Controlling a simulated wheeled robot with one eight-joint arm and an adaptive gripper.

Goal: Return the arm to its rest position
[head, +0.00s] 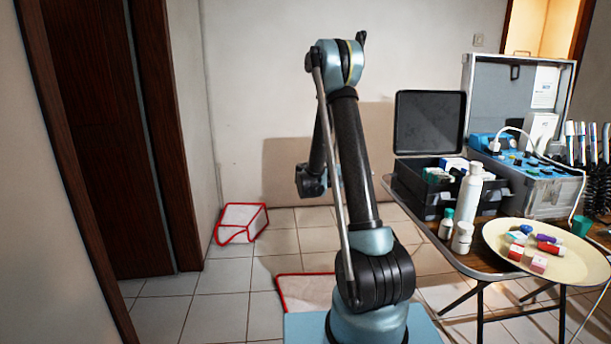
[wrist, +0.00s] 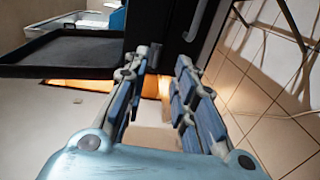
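My arm (head: 345,150) rises from its blue base in the middle of the head view, bends at a high elbow, and its forearm drops down behind the upper link. The dark wrist part shows left of the upper link, over the tiled floor. The fingers cannot be made out in the head view. In the wrist view my gripper (wrist: 168,62) shows two blue-padded fingers spread apart with nothing between them.
A folding table (head: 405,190) at right holds a black open case (head: 427,205), a grey equipment case (head: 540,190), a white bottle (head: 468,195) and a cream plate (head: 560,268) with several small items. A red-edged white box (head: 242,219) lies on the floor, left. A dark door (head: 100,130) stands at left.

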